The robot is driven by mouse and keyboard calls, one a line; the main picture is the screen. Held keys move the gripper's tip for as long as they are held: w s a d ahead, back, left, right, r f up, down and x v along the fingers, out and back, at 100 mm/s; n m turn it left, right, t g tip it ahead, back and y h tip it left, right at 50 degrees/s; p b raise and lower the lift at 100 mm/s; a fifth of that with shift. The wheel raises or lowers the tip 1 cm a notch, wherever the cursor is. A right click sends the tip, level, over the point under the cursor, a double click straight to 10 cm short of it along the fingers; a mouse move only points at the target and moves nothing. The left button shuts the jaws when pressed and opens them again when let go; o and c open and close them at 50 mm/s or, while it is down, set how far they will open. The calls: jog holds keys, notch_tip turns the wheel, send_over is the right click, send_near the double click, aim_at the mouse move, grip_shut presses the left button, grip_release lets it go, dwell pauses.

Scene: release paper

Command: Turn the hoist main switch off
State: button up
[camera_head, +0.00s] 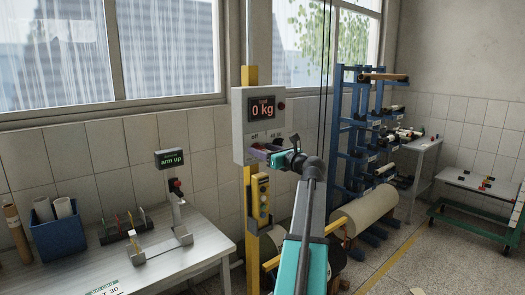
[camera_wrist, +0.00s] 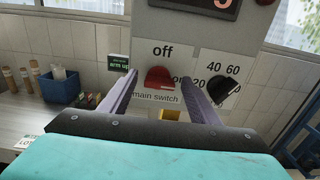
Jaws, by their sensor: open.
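The main switch is a red knob (camera_wrist: 159,78) on a white plate marked "off" above it and "on" to its right. The right finger partly covers the "on". My gripper (camera_wrist: 158,78) is open, and its two fingers lie on either side of the red knob in the wrist view. I cannot tell whether they touch it or where the knob points. In the head view my gripper (camera_head: 256,152) is at the lower front of the grey hoist control box (camera_head: 240,130), and hides the knob there. The box's display (camera_head: 262,108) reads 0 kg.
A black knob (camera_wrist: 226,88) with a 20, 40, 60 scale sits close right of the switch. A yellow post (camera_head: 250,215) carries a yellow pendant (camera_head: 260,197). A table (camera_head: 150,270) stands left, with a blue bin (camera_head: 57,233). A blue roll rack (camera_head: 345,140) stands right.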

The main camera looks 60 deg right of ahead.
jog(key=c, duration=1.1)
jog(key=shift+o, duration=0.2)
jog(key=shift+n+b, duration=0.3)
jog(key=shift+w+a+f+n+b, duration=0.1)
jog(key=shift+a+n+b, duration=0.05)
jog(key=shift+n+b, duration=4.2)
jog(key=shift+a+f+n+b, duration=0.1)
jog(key=shift+a+n+b, duration=0.05)
jog(key=shift+n+b, duration=4.15)
jog(key=shift+n, duration=0.25)
jog(key=o, duration=1.1)
jog(key=shift+r, duration=0.1)
jog(key=shift+c, duration=0.2)
